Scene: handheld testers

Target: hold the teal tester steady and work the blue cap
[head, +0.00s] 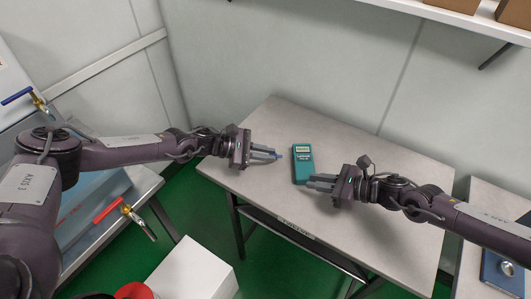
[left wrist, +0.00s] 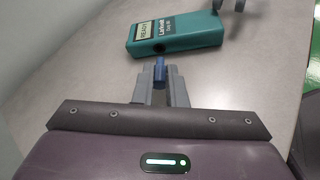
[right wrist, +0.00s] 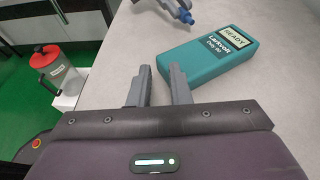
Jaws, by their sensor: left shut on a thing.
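The teal tester (head: 302,166) lies flat on the grey table, its display reading READY; it also shows in the left wrist view (left wrist: 185,38) and the right wrist view (right wrist: 200,68). My left gripper (head: 274,154) is shut on the blue cap (left wrist: 160,68), just left of the tester's display end in the head view. The cap also shows in the right wrist view (right wrist: 187,17), apart from the tester with a small gap. A dark round spot shows on the tester's near side in the left wrist view. My right gripper (right wrist: 158,75) is open and empty beside the tester's other end.
The grey table (head: 350,145) is otherwise clear. A white box (head: 190,272) and a red-lidded container (right wrist: 52,70) stand to the left. Valves with blue and red handles are at the left. A shelf (head: 440,15) is above; a blue item (head: 505,272) lies on the right table.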

